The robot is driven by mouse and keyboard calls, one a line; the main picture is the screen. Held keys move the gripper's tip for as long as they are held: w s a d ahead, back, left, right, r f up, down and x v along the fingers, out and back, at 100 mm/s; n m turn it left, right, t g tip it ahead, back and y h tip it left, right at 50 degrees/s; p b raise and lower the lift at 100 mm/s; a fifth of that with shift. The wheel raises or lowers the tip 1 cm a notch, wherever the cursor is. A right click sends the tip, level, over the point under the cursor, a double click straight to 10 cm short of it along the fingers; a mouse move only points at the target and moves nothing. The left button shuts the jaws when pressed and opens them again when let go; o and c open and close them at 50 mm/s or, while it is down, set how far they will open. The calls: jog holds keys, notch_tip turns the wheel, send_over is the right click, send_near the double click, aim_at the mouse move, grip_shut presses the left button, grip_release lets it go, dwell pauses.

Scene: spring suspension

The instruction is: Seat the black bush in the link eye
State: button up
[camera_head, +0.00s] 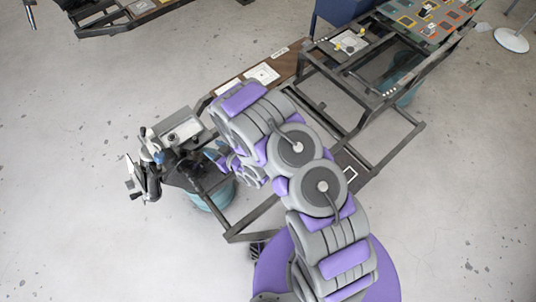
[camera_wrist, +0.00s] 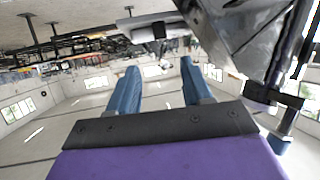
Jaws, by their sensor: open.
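My gripper (camera_wrist: 160,66) is open, with its two blue fingers apart and nothing between them in the wrist view. In the head view my gripper (camera_head: 212,154) is low at the left end of the bench frame, just right of a grey metal fixture (camera_head: 182,132), partly hidden by my own arm. In the wrist view a large grey metal part (camera_wrist: 235,35) fills the upper right, close beside the right finger. A small black piece (camera_wrist: 159,31) shows on a pale part above the fingers; I cannot tell if it is the bush. I cannot make out the link eye.
A dark bench frame (camera_head: 240,232) runs up to the right, with a brown board (camera_head: 235,83) bearing white cards. A blue-green bucket (camera_head: 214,195) stands below the fixture. A tool board (camera_head: 425,18) lies at the upper right. The concrete floor at left is clear.

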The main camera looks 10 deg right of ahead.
jog(key=w+d+r+m+g+h, duration=0.3)
jog(key=d+r+h, duration=0.5)
jog(key=d+r, duration=0.75)
jog(key=s+d+r+m+g+h, duration=0.2)
jog(key=s+d+r+m+g, duration=0.2)
jog(key=s+d+r, duration=0.7)
jog(key=s+r, duration=0.1)
jog(key=s, duration=0.3)
jog(key=shift+s+r, duration=0.2)
jog(key=shift+r, duration=0.1)
jog(key=shift+o, duration=0.6)
jog(key=s+r+g, duration=0.2)
jog(key=s+r, duration=0.2)
jog(key=s, duration=0.6)
jog(key=s+r+m+g, duration=0.1)
jog(key=s+r, duration=0.3)
jog(key=s, duration=0.6)
jog(key=shift+s+a+m+g+y, duration=0.15)
jog(key=shift+s+m+g+y, duration=0.2)
jog(key=shift+g, duration=0.55)
